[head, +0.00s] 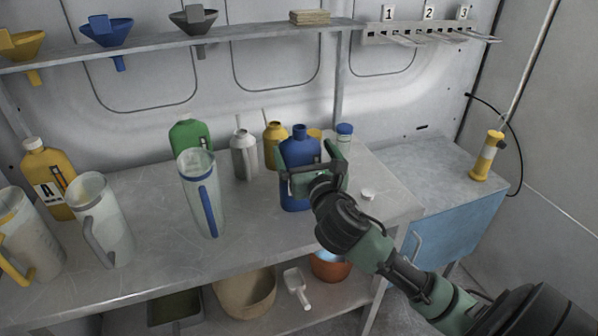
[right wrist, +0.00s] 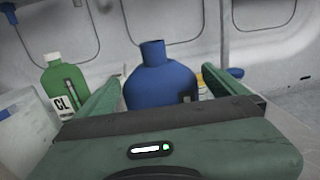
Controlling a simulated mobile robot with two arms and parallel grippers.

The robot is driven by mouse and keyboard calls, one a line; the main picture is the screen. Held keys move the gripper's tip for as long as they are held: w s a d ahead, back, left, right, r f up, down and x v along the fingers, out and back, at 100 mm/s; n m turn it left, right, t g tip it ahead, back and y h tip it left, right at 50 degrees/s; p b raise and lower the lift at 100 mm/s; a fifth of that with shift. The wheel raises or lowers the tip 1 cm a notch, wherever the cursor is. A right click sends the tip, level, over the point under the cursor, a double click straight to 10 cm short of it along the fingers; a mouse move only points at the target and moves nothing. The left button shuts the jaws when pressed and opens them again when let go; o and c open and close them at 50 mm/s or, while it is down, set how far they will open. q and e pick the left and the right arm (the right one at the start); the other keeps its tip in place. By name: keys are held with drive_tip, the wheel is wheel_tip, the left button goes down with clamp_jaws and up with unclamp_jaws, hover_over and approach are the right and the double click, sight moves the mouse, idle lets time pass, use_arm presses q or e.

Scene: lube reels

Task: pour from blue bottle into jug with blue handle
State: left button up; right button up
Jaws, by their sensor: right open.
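The blue bottle (head: 299,141) stands upright on the metal bench, and its neck has no cap on it. My right gripper (head: 311,160) is open in front of it, with one finger on each side of the bottle. In the right wrist view the blue bottle (right wrist: 160,82) sits between the two green fingers, and I cannot tell whether they touch it. The jug with the blue handle (head: 203,190) is a tall clear jug standing to the left of the bottle, handle facing me. My left gripper is not in view.
A green bottle (head: 190,137), a grey can (head: 243,155) and a yellow can (head: 274,144) stand behind. A small white cap (head: 367,195) lies right of the bottle. Jugs with grey (head: 103,222) and yellow handles stand left. Funnels hang on the shelf above.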

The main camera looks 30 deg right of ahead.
drive_tip(key=shift+w+d, duration=0.1)
drive_tip(key=shift+w, duration=0.3)
drive_tip(key=x, duration=0.2)
drive_tip(key=f+x, duration=0.1)
drive_tip(key=x, duration=0.2)
drive_tip(key=shift+f+p, duration=0.1)
drive_tip(key=shift+p, duration=0.3)
drive_tip(key=shift+w+f, duration=0.1)
drive_tip(key=shift+w, duration=0.2)
drive_tip(key=shift+s, duration=0.1)
drive_tip(key=shift+c, duration=1.2)
drive_tip(key=c, duration=1.5)
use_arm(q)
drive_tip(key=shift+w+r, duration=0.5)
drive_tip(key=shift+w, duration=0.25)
use_arm(e)
drive_tip(key=shift+r, duration=0.2)
